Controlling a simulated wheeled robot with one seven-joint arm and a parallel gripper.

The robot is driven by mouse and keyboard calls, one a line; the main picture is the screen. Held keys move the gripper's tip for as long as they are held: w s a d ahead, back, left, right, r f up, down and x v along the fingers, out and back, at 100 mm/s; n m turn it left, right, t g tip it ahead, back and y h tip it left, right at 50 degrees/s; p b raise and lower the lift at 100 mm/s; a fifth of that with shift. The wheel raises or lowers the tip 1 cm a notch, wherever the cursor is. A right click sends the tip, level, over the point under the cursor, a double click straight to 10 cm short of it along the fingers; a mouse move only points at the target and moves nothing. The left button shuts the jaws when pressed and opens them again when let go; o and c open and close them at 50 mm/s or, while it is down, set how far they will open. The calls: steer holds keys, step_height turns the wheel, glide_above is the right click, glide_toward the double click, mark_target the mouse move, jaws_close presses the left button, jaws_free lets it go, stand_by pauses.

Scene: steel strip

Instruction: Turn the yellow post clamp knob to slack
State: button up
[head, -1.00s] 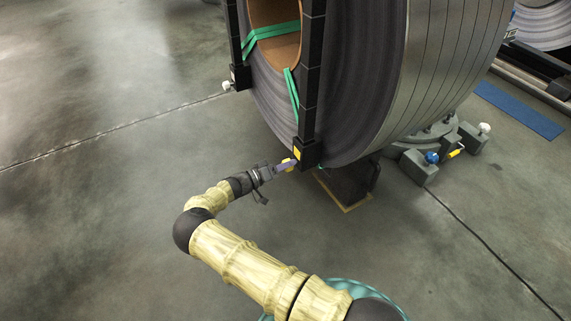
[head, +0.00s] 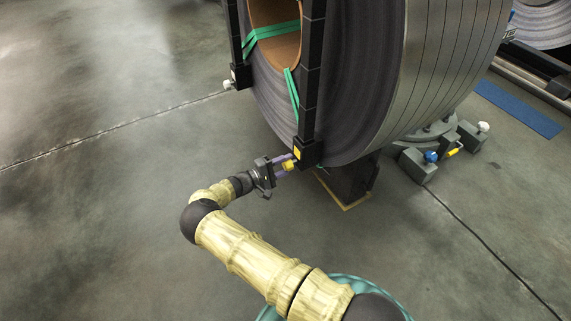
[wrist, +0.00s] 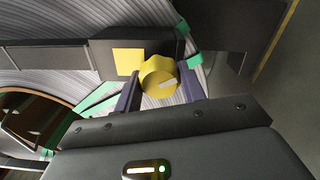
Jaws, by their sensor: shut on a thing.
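The yellow post clamp knob (wrist: 160,77) is a lobed yellow cap with a pale mark on its face, slightly tilted in the wrist view. It sits at the black clamp block (wrist: 110,50) at the foot of the black post, beside a flat yellow square (wrist: 128,62). My gripper (wrist: 161,84) has its two purple fingers on either side of the knob and is shut on it. In the head view my gripper (head: 286,163) reaches the block from the left, with the knob (head: 289,166) showing between the fingers.
A large steel strip coil (head: 365,80) with green straps stands behind the post. A second post with a white knob (head: 227,85) is to the left. The floor at left is clear.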

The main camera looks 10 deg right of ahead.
steer(key=n, duration=0.7)
steer(key=shift+f+p, duration=0.1)
steer(key=shift+p, duration=0.2)
steer(key=n, duration=0.4)
steer(key=shift+s, duration=0.1)
steer(key=n, duration=0.8)
steer(key=shift+s, duration=0.1)
steer(key=n, duration=0.4)
steer(key=shift+n, duration=0.3)
steer(key=n, duration=0.3)
steer(key=shift+s+d+n, duration=0.1)
steer(key=shift+n, duration=1.9)
